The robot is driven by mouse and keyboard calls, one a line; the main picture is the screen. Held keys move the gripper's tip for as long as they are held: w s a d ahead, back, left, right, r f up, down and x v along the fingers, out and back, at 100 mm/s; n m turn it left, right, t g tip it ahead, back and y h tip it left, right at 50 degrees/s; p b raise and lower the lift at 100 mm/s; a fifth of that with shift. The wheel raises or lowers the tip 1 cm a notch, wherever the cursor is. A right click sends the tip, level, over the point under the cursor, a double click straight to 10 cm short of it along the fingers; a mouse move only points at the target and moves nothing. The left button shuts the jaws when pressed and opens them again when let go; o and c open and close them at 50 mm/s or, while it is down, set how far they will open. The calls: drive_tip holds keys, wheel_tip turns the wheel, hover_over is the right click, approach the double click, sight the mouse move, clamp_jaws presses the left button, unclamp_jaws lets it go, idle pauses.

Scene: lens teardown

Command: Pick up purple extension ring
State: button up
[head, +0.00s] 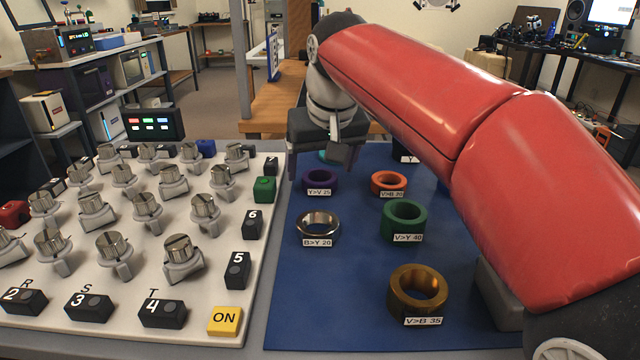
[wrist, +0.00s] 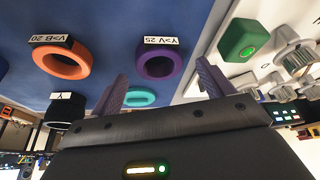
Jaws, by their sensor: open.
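The purple extension ring (head: 320,187) lies flat on the blue mat, in its far left part, with a white label reading "Y>V 25". It also shows in the wrist view (wrist: 141,60), upper middle, with its label upside down. My gripper (head: 318,166) is open and empty, just behind and above the ring in the head view. In the wrist view my gripper (wrist: 160,85) has its two purplish fingers spread wide, with the ring lying past their tips and between their lines. The ring looks apart from both fingers; the exact height gap cannot be told.
An orange ring (head: 389,191), a silver ring (head: 318,232), a green ring (head: 387,222) and a gold ring (head: 400,298) lie on the blue mat (head: 335,320). A teal ring (wrist: 128,97) sits near my fingers. A white panel (head: 200,300) with knobs stands left.

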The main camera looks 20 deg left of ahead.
sight(320, 176)
drive_tip(key=shift+x, duration=1.1)
drive_tip(key=c, duration=1.1)
drive_tip(key=shift+r, duration=0.1)
wheel_tip(320, 176, up, 20)
drive_tip(key=p, duration=0.5)
drive_tip(key=shift+p, duration=0.35)
